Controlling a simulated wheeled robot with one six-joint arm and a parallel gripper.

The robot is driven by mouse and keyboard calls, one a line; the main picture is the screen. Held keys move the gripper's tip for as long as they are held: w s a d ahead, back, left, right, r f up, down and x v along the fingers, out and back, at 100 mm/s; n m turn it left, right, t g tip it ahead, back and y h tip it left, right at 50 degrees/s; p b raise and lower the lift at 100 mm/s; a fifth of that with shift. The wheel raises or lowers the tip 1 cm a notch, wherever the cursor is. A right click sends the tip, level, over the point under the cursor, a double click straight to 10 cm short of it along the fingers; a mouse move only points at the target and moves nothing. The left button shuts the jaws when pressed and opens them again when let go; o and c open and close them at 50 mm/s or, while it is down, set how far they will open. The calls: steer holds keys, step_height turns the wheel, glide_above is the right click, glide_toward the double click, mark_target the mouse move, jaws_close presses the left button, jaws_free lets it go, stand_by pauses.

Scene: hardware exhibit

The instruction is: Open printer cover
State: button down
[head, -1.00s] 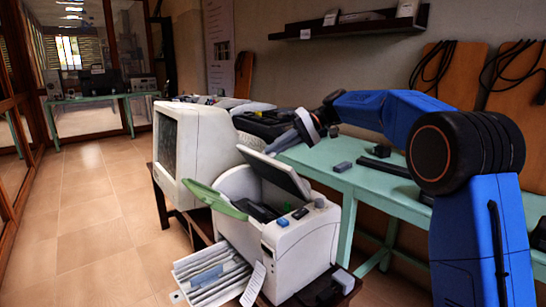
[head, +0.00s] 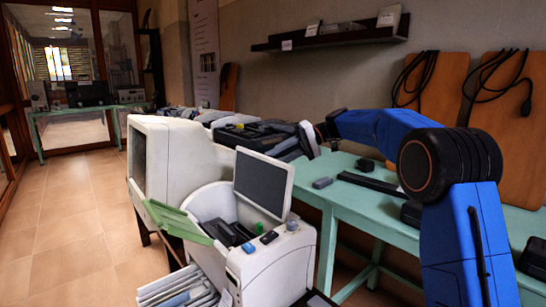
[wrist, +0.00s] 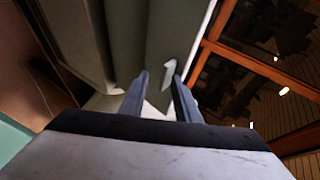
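The white printer (head: 262,268) stands in the lower middle of the head view, with a green flap (head: 172,218) folded out at its left. Its cover (head: 262,183), a pale-framed dark panel, is raised and stands steeply over the exposed interior. My gripper (wrist: 160,76) shows two fingers apart in the wrist view, with a gap between them. In the head view it is behind and above the cover's upper right edge; contact cannot be told.
A bulky white monitor (head: 178,165) stands left of the printer. The green table (head: 352,205) behind holds dark devices and small blocks. Paper trays (head: 180,290) jut out at the printer's front. The tiled floor (head: 75,225) at left is clear.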

steer(key=c, duration=2.5)
jaws_free()
steer(key=shift+w+d+f, duration=0.2)
steer(key=shift+d+f, duration=0.05)
steer(key=shift+f, duration=0.25)
steer(key=shift+w+d+f, duration=0.2)
steer(key=shift+d+f, duration=0.05)
steer(key=shift+f, duration=0.3)
steer(key=shift+w+d+f, duration=0.2)
steer(key=shift+d+f, duration=0.05)
steer(key=shift+f, duration=0.25)
steer(key=shift+o, duration=0.3)
steer(key=o, duration=1.2)
steer(key=shift+a, duration=0.1)
steer(key=shift+w, duration=0.1)
steer(key=shift+c, duration=0.6)
steer(key=shift+w+d+r, duration=0.1)
steer(key=shift+d+r, duration=0.05)
steer(key=shift+d, duration=0.25)
steer(key=shift+c, duration=0.5)
steer(key=v, duration=1.7)
steer(key=shift+a+r, duration=0.2)
steer(key=shift+r, duration=0.15)
steer(key=c, duration=0.4)
